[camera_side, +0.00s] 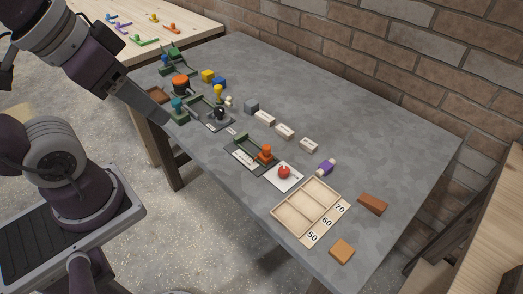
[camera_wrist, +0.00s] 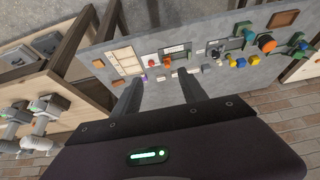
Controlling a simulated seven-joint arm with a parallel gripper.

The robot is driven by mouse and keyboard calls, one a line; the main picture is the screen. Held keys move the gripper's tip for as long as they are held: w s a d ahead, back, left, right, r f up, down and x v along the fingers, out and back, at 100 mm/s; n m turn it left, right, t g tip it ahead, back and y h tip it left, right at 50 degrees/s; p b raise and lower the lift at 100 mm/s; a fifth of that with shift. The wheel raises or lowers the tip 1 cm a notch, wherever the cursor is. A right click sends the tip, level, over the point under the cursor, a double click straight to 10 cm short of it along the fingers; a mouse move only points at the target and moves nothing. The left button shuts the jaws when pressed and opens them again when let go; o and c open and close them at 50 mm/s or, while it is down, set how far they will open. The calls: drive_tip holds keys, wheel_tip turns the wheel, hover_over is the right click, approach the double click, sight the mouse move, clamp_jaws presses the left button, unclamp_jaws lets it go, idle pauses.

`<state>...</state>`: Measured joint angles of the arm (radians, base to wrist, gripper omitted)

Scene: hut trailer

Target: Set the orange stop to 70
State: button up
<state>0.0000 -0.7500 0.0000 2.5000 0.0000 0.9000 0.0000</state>
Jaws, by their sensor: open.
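The orange stop (camera_side: 266,153) stands upright on a dark plate with a green block and a pale scale strip (camera_side: 243,157), near the middle of the grey table. It sits toward the right end of the plate in the side view; the scale's marks are too small to read. My gripper (camera_wrist: 158,92) is open and empty, with its two fingers apart in the wrist view. It is well away from the stop, by the table's left edge in the side view.
A red ball-like object (camera_side: 284,172) on a white card sits right of the stop. A wooden tray (camera_side: 277,207) marked 50, 60 and 70 lies nearer the right end. White blocks (camera_side: 285,131) lie behind. Other fixtures crowd the left; the table's back is clear.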

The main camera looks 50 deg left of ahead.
idle(0.4)
drive_tip(key=shift+c, duration=0.7)
drive_tip(key=m+g, duration=0.5)
drive_tip(key=m, duration=0.5)
hover_over(267, 146)
drive_tip(key=s, duration=0.1)
wheel_tip(267, 146, down, 18)
drive_tip(key=shift+m+g, duration=0.3)
drive_tip(key=shift+m, duration=0.1)
drive_tip(key=f, duration=1)
drive_tip(key=shift+w+d+f, duration=0.1)
drive_tip(key=shift+w+f, duration=0.15)
drive_tip(key=shift+w, duration=0.15)
clamp_jaws()
drive_tip(key=shift+r, duration=0.1)
